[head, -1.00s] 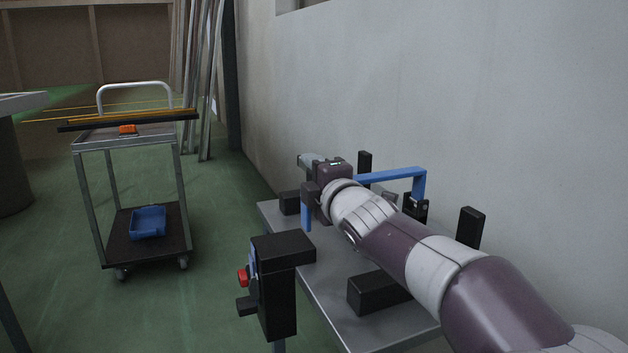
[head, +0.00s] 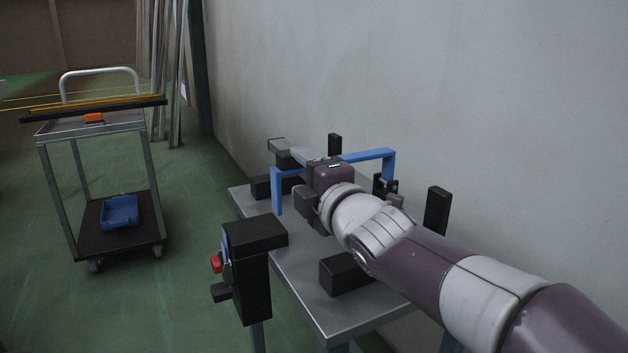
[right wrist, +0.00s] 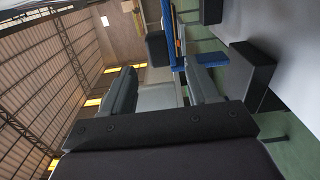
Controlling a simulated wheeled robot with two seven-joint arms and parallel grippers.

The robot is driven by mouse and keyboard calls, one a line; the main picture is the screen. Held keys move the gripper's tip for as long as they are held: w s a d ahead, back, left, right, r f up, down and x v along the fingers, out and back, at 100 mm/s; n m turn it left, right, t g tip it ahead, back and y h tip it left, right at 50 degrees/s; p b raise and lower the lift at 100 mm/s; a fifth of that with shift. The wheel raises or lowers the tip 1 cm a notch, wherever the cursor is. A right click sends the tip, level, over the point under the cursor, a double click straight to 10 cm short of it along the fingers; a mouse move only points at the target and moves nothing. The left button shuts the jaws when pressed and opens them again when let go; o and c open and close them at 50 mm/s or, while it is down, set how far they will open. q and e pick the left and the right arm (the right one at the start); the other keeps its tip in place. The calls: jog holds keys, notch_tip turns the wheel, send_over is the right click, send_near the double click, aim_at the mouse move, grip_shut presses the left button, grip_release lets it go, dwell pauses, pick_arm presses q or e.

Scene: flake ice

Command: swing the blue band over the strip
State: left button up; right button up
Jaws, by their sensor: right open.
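The blue band (head: 370,156) is a flat bracket shape with down-turned ends, standing above a grey bench (head: 300,275). Its right end is at a dark hinge-like mount (head: 385,187); its left end hangs down free. My right gripper (head: 287,150) is open, across the band's middle, and its body hides part of the band. In the right wrist view the band (right wrist: 171,38) runs beyond and between the spread fingers (right wrist: 163,90), nearer the right one. I cannot tell whether they touch it. I cannot make out the strip on the bench. My left gripper is not in view.
A trolley (head: 95,125) carrying long bars and a blue bin (head: 120,211) is at the left.

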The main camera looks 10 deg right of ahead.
jog(key=v, duration=0.3)
jog(key=shift+s+d+f, duration=0.15)
jog(key=shift+s, duration=0.2)
